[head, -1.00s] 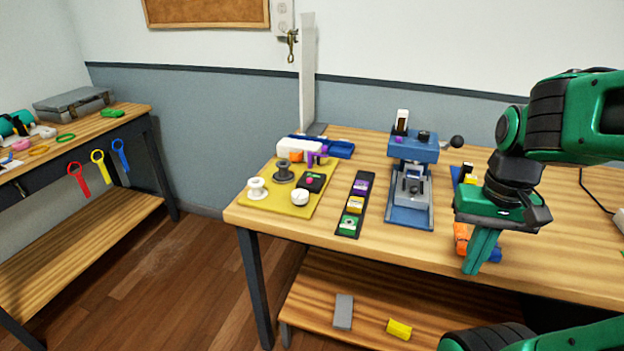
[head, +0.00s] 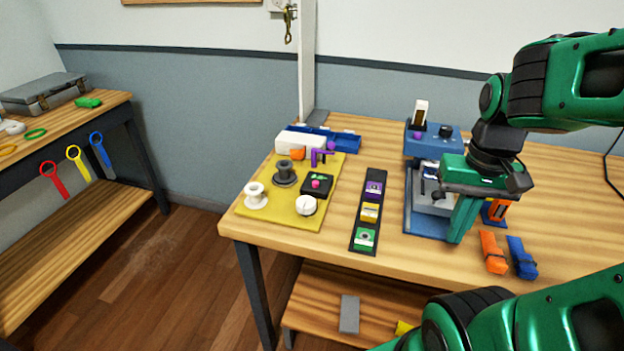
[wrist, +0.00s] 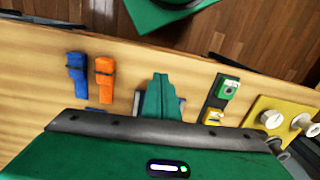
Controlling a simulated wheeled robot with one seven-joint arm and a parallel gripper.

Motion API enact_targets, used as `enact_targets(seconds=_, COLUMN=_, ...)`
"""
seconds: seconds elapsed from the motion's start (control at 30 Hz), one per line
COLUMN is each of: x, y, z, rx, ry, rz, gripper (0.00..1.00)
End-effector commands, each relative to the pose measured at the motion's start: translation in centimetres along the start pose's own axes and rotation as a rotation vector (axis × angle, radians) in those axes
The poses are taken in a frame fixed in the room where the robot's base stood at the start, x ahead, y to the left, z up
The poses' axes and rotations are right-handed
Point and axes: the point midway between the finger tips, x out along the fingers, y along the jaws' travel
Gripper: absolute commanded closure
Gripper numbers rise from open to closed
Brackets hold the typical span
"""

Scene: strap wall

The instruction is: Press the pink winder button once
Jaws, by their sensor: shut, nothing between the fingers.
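The pink button (head: 316,183) sits on a small black box (head: 322,190) on the yellow board (head: 250,207) in the head view. A grey spool (head: 285,171), a white spool (head: 256,196) and a white round knob (head: 306,205) stand around it on the same board. My gripper (head: 456,240) is shut and empty, pointing down in front of the blue press, well to the right of the button. In the wrist view the shut green fingers (wrist: 160,84) point over the table. The yellow board (wrist: 264,104) shows there at the right edge; the pink button does not show.
A black strip (head: 356,233) with purple, yellow and green blocks lies between board and gripper. The blue press (head: 422,220) stands behind my gripper. Orange (head: 492,255) and blue (head: 522,260) rolled straps lie at right. A blue tray (head: 342,140) and white box (head: 300,143) stand behind the board.

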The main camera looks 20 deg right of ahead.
Motion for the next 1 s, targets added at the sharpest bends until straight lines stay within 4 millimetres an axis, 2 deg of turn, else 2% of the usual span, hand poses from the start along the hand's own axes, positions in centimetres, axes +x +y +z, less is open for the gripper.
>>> enact_targets(seconds=0.13, x=-0.5, y=0.5, z=0.8, rx=-0.004, ry=0.012, rz=-0.004, gripper=1.00)
enact_targets(seconds=0.23, x=-0.7, y=0.3, z=-0.1, rx=-0.012, ry=0.020, rz=0.013, gripper=1.00)
enact_targets(seconds=0.37, x=-1.1, y=-0.7, z=-2.9, rx=-0.035, ry=0.046, rz=0.065, gripper=1.00)
enact_targets(seconds=0.47, x=-1.5, y=-2.1, z=-5.8, rx=-0.061, ry=0.085, rz=0.120, gripper=1.00)
enact_targets(seconds=0.67, x=-2.4, y=-6.8, z=-11.0, rx=-0.123, ry=0.188, rz=0.231, gripper=1.00)
enact_targets(seconds=0.77, x=-3.0, y=-10.0, z=-13.1, rx=-0.160, ry=0.252, rz=0.281, gripper=1.00)
enact_targets(seconds=0.9, x=-3.8, y=-15.1, z=-15.2, rx=-0.215, ry=0.355, rz=0.344, gripper=1.00)
enact_targets(seconds=1.0, x=-4.4, y=-19.1, z=-16.1, rx=-0.255, ry=0.435, rz=0.383, gripper=1.00)
